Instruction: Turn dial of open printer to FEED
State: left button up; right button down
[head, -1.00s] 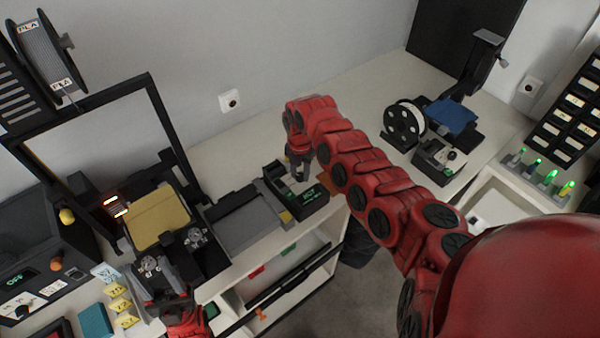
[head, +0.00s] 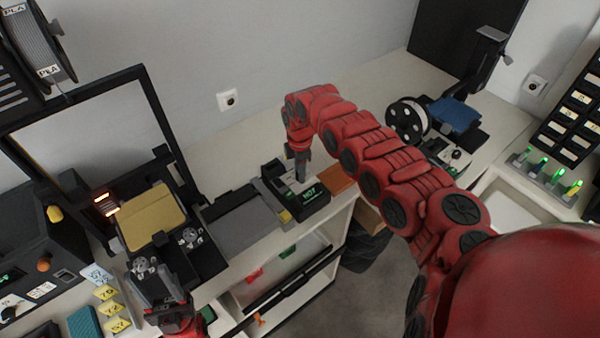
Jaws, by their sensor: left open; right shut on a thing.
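The open printer has a tall black frame (head: 152,105) and a gold bed (head: 152,218). Its dark control box (head: 318,203), with a green lit "HOT" display (head: 309,194), stands to the right. My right gripper (head: 302,176) points down over the box's pale dial panel, left of the display. It is shut on what looks like the dial, which the fingers hide. I cannot read the dial's setting. My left gripper (head: 158,280) is open and empty at the lower left, in front of the gold bed.
A second printer with a blue bed (head: 455,112) and a white spool (head: 406,120) stands at the right. Yellow tags (head: 110,309) and a black machine with an orange knob (head: 44,264) are at the left. The bench behind the control box is clear.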

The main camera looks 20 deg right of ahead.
jog(key=m, duration=0.4)
jog(key=shift+b, duration=0.35)
jog(key=shift+m, duration=1.7)
jog(key=c, duration=0.5)
grip_release()
jog(key=shift+c, duration=0.2)
jog(key=shift+r, duration=0.1)
